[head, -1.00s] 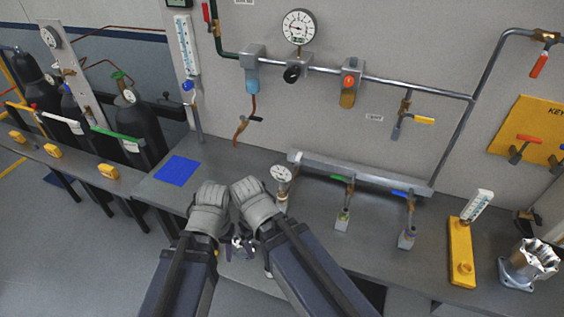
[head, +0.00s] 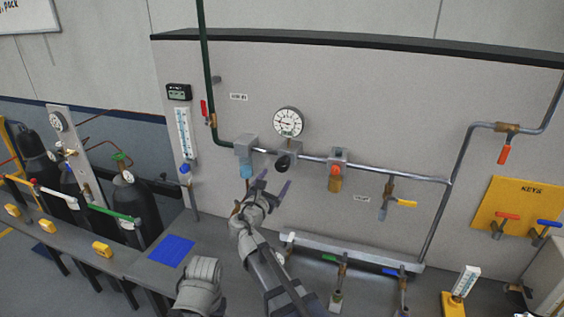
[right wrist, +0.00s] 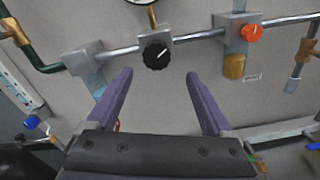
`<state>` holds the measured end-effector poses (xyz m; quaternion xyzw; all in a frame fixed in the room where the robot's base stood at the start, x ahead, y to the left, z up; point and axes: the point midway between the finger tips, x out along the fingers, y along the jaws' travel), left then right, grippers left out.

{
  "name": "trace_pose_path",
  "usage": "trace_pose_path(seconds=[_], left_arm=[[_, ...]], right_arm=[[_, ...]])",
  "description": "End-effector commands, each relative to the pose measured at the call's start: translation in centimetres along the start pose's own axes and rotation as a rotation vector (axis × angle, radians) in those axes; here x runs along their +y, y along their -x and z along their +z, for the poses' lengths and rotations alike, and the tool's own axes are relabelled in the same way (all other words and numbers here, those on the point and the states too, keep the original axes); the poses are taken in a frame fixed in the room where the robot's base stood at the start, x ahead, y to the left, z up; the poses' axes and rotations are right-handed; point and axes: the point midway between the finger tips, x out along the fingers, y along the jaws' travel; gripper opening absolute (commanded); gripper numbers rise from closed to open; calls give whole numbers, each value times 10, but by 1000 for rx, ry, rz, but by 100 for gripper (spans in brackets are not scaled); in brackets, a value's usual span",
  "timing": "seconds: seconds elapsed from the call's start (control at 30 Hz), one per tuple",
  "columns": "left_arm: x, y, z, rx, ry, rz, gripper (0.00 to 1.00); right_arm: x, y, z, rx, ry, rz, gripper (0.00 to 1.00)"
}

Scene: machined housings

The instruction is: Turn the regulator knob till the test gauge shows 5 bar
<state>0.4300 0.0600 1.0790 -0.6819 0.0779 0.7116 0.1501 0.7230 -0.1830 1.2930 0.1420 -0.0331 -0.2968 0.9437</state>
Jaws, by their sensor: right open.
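The black regulator knob (head: 283,162) sits on a grey block on the wall pipe, just below the round white gauge (head: 288,121). The gauge's reading is too small to tell. In the right wrist view the knob (right wrist: 155,55) has a white mark on its face. My right gripper (head: 274,182) is open and empty, just below and in front of the knob. In its wrist view the knob lies beyond and roughly between the fingertips (right wrist: 158,75), apart from them. My left arm shows at the bottom; its gripper is out of view.
On the pipe, an orange-knobbed unit (head: 335,172) is right of the knob and a grey block with a blue bowl (head: 245,155) is left. A yellow-handled valve (head: 403,203) hangs further right. A bench manifold (head: 350,250) runs below. The wall above the pipe is mostly clear.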

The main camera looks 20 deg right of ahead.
Motion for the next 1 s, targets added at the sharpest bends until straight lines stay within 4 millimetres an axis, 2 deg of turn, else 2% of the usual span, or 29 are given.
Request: trace_pose_path(seconds=[0.27,0.7,1.0], left_arm=[[0,1,0,0,0,0,50],[0,1,0,0,0,0,50],[0,1,0,0,0,0,50]], right_arm=[[6,-7,5,-19,51,19,86],[7,-69,6,-18,47,17,86],[6,-80,6,-18,46,18,86]])
